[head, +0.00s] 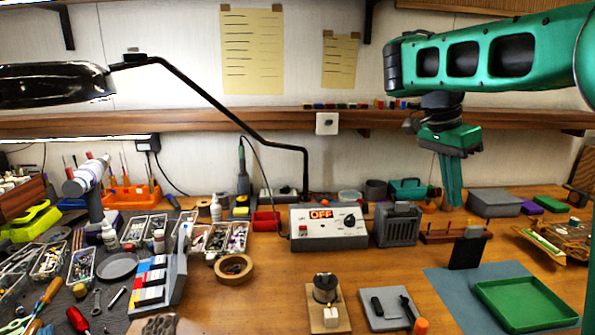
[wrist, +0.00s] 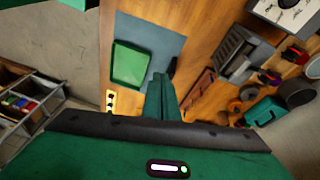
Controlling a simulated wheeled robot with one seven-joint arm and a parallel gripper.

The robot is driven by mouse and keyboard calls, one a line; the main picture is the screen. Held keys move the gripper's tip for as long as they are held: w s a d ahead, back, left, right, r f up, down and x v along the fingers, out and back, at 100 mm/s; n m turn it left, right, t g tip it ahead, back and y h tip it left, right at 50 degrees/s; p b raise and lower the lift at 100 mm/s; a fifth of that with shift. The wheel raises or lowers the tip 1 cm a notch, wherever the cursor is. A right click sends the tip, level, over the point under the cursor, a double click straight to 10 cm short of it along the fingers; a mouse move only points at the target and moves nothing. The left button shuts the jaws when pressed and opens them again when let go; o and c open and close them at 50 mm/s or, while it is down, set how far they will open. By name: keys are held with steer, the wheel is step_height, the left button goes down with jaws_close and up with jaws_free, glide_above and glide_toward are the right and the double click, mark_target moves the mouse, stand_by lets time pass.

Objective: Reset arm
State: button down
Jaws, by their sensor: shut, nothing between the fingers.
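My arm is green and reaches in from the upper right in the head view. My gripper (head: 451,205) points down above the back right of the bench, with its green fingers together and nothing between them. In the wrist view my gripper (wrist: 161,80) shows as closed green fingers over the bench. The wooden bench (head: 265,280) lies below, and the gripper appears apart from the things on it.
A green tray (head: 525,303) sits on a blue-grey mat (head: 450,297) at the front right. A control box (head: 328,228) reading OFF stands mid-bench beside a grey heater-like unit (head: 398,225). A black lamp (head: 60,82) overhangs the left. Small bins and tools crowd the left.

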steer(key=s+d+f+n+y, duration=0.1)
steer(key=s+d+f+n, duration=0.45)
steer(key=s+d, duration=0.75)
steer(key=s+a+f+n+y, duration=0.1)
steer(key=s+a+f, duration=0.1)
steer(key=s+f, duration=0.3)
steer(key=s+a+f+n+y, duration=0.1)
steer(key=s+a+f+n, duration=0.1)
steer(key=s+f, duration=0.4)
steer(key=s+a, duration=0.1)
steer(key=s, duration=0.3)
steer(key=shift+s+a+f+y, duration=0.15)
steer(key=shift+s+f+y, duration=0.05)
steer(key=shift+f+y, duration=0.1)
steer(key=shift+w+f, duration=0.25)
steer(key=shift+w, duration=0.35)
